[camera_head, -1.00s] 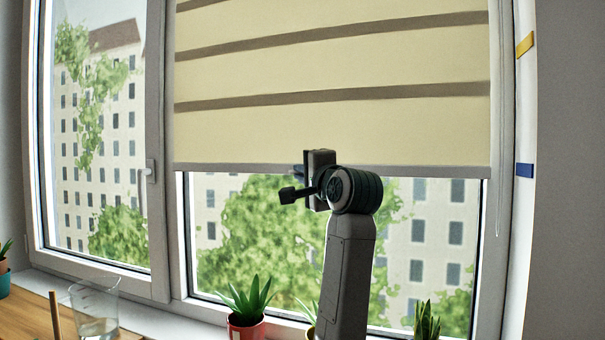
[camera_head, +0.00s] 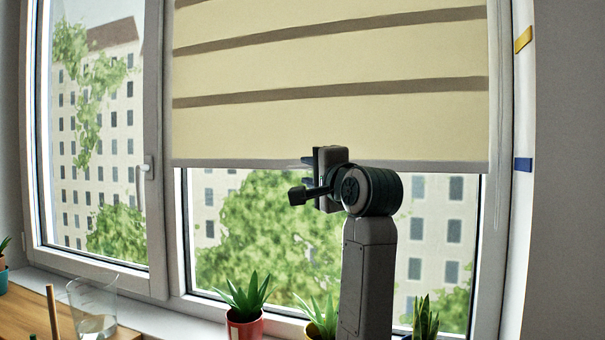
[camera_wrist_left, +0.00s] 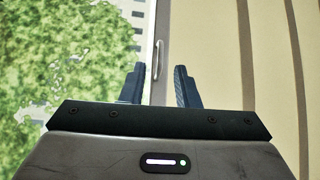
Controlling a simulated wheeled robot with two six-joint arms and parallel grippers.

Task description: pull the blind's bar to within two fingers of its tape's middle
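The cream blind (camera_head: 330,60) with brown stripes hangs over the upper part of the right window. Its grey bar (camera_head: 430,166) runs along the lower edge, about level with the blue tape (camera_head: 523,164) on the right frame. A yellow tape (camera_head: 523,39) sits higher. My left gripper (camera_head: 318,172) is at the bar, near its middle; its fingers are mostly hidden there. In the left wrist view the gripper (camera_wrist_left: 160,78) is open. The bar (camera_wrist_left: 163,20) and its small pale handle (camera_wrist_left: 156,60) show between the fingers, with gaps. My right gripper is out of view.
On the sill stand a plant in a red pot (camera_head: 244,325), a plant in a yellow pot (camera_head: 320,328) and another plant (camera_head: 425,318). A glass beaker (camera_head: 92,310) stands at the lower left. A window handle (camera_head: 146,168) juts from the left sash.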

